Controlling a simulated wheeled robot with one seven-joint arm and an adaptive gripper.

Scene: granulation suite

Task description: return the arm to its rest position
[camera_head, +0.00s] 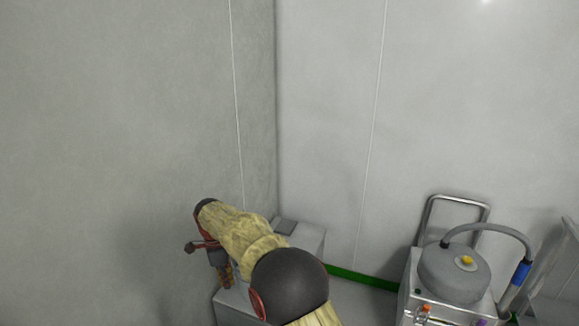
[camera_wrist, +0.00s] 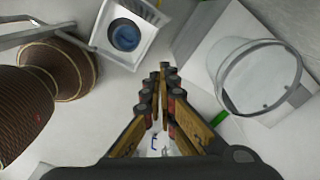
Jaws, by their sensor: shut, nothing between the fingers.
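My arm, in a yellowish cover with a dark round joint, rises from the bottom of the head view, and its end bends down over a pale grey box-like unit (camera_head: 306,241) by the wall corner. My gripper (camera_wrist: 162,70) shows in the wrist view with its two fingers brought together at the tips and nothing between them. In the head view only a small part of my gripper (camera_head: 226,278) shows, partly hidden behind the arm.
A grey machine (camera_head: 455,273) with a hose and metal handle stands at the right. The wrist view shows a white bin (camera_wrist: 102,37) with a blue round inside, a brown ribbed object (camera_wrist: 30,110) and a clear-walled round vessel (camera_wrist: 262,75). Walls close in at left and back.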

